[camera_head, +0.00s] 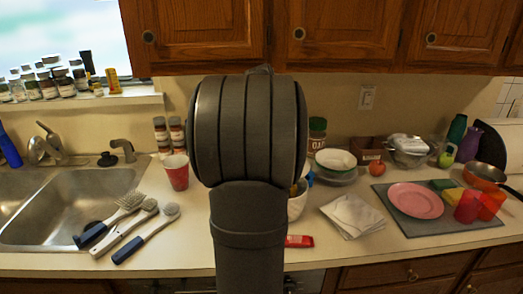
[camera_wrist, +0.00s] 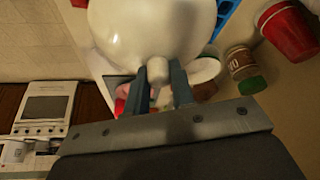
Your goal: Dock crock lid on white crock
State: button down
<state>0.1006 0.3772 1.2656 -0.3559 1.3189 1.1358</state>
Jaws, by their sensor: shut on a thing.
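In the wrist view, my gripper (camera_wrist: 160,88) has its two dark fingers closed around the pale knob of the crock lid (camera_wrist: 150,32). The lid is a large, glossy, white rounded piece that fills the top middle of that view. In the head view, my arm hides the gripper and the lid.
A red cup (camera_head: 176,172) and several brushes (camera_head: 130,222) lie left of my arm, beside the sink (camera_head: 75,205). To the right are a red packet (camera_head: 299,241), a folded cloth (camera_head: 352,215), a bowl (camera_head: 335,161) and a pink plate (camera_head: 415,200). Cabinets (camera_head: 340,35) hang above.

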jog(key=shift+d, duration=0.3)
jog(key=shift+f, duration=2.8)
jog(key=shift+f, duration=0.6)
jog(key=c, duration=1.5)
grip_release()
jog(key=shift+v, duration=5.55)
jog(key=shift+f, duration=0.1)
